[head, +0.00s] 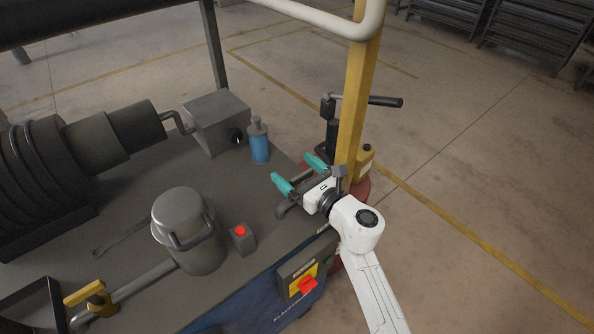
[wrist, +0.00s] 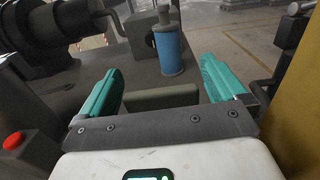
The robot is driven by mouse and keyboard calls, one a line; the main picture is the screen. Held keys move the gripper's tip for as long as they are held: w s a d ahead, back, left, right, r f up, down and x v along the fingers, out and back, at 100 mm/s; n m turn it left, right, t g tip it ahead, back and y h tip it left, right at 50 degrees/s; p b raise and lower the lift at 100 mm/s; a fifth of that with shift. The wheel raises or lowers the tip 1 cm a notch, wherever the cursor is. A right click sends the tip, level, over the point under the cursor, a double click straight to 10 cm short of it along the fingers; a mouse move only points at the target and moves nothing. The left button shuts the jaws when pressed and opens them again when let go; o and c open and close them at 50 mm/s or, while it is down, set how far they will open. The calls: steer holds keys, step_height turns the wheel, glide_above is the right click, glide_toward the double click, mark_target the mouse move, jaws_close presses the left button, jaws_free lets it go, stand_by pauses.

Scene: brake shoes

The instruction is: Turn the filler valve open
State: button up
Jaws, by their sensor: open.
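A valve with a yellow handle (head: 84,293) sits on a grey pipe (head: 145,281) at the lower left of the head view. The pipe runs towards a lidded metal pot (head: 187,232). I take this for the filler valve; no label shows. The handle slants close to the line of the pipe. My gripper (head: 298,172) is open, with teal fingers, over the right edge of the bench, far from the valve. In the wrist view the fingers (wrist: 160,75) stand apart, with a grey-green bar showing between them; I cannot tell what it is. The valve is not in that view.
A blue bottle (head: 260,143) stands just beyond my gripper. A red button box (head: 241,238) stands right of the pot. A red switch (head: 306,285) is on the bench front. A yellow post (head: 357,95) rises close beside my arm. A wrench (head: 120,240) lies left of the pot.

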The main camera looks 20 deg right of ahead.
steer(key=v, duration=1)
steer(key=shift+s+b, duration=0.3)
steer(key=shift+s, duration=0.05)
steer(key=shift+s+d, duration=0.1)
steer(key=shift+d, duration=0.1)
